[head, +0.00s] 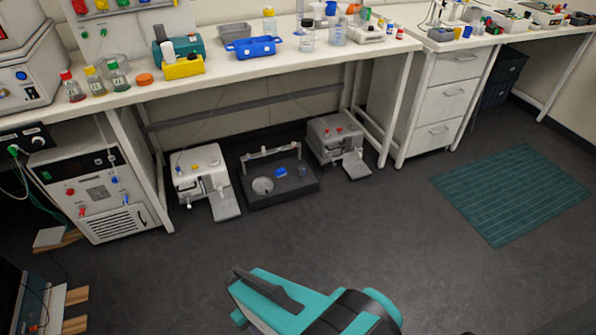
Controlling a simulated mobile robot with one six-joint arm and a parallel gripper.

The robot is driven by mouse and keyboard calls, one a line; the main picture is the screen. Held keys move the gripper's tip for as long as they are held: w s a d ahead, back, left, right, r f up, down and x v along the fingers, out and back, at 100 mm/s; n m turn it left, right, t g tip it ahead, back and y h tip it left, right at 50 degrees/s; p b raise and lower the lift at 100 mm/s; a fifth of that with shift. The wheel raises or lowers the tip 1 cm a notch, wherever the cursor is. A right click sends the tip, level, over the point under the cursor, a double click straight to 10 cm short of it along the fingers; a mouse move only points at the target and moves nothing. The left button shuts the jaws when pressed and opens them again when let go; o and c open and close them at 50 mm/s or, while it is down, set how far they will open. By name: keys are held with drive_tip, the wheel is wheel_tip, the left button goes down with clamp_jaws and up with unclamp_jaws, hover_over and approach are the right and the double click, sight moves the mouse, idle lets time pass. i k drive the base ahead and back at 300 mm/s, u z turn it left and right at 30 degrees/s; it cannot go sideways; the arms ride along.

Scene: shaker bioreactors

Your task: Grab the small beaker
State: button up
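Small clear vessels stand on the long white bench at the back. A short clear vessel (307,40) stands just right of the blue tray and looks like a small beaker. A taller clear vessel (337,36) stands to its right. Both are too small in view to tell for sure which is the small beaker. My teal and black arm shows at the bottom middle, far in front of the bench. I cannot make out gripper fingers on it.
The white bench (225,77) also carries a blue tray (253,47), a yellow rack (184,68) and several capped bottles at left. Machines stand on the floor under it. A drawer unit (445,95) is at right. The floor around the green mat (512,190) is clear.

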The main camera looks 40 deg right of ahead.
sight(302, 171)
drive_tip(key=i, duration=0.95)
drive_tip(key=z, duration=0.05)
